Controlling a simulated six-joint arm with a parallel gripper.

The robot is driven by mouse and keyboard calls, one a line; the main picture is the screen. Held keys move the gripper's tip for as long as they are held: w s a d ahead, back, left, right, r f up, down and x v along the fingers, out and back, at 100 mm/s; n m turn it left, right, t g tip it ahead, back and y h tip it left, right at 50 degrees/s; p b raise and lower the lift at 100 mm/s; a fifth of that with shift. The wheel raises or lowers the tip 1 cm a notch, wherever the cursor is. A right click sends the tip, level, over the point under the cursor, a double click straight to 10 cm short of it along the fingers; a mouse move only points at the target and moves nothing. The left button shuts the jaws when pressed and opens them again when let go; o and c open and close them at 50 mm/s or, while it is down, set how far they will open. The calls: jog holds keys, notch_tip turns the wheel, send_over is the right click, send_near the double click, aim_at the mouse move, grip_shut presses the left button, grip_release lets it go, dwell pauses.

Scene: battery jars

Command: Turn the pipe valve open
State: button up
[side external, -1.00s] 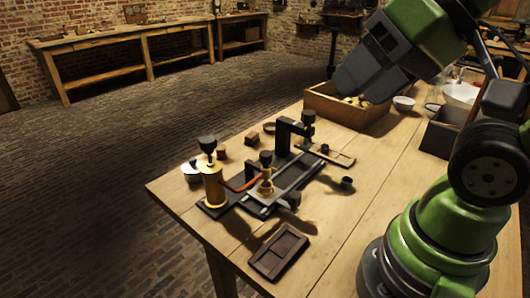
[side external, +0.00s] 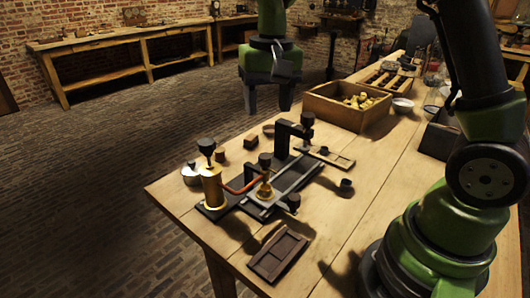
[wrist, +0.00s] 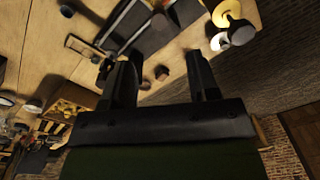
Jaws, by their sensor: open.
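A brass cylinder (side external: 212,185) with a black knob (side external: 206,147) stands at the table's near left corner. A copper-red pipe (side external: 243,186) runs from it to a smaller brass fitting (side external: 265,189) with a dark round top (side external: 265,160). I cannot tell which of these is the pipe valve. My gripper (side external: 267,106) is open and empty, pointing down, high and clear of the fittings. In the wrist view its two fingers (wrist: 158,62) are apart. The brass cylinder shows at the top right there (wrist: 228,12).
A black bracket (side external: 290,135) stands by a dark rail tray (side external: 296,175). A wooden crate (side external: 347,106) of brass pieces is behind. The table's right front is mostly clear.

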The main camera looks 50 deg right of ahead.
aim_at(265, 156)
jog(key=f, duration=0.1)
jog(key=w+f, duration=0.1)
jog(key=shift+d+f+g, duration=0.2)
jog(key=shift+f+g, duration=0.1)
jog(key=shift+f, duration=0.05)
notch_tip(265, 156, down, 9)
jog(key=shift+f, duration=0.1)
jog(key=c, duration=0.9)
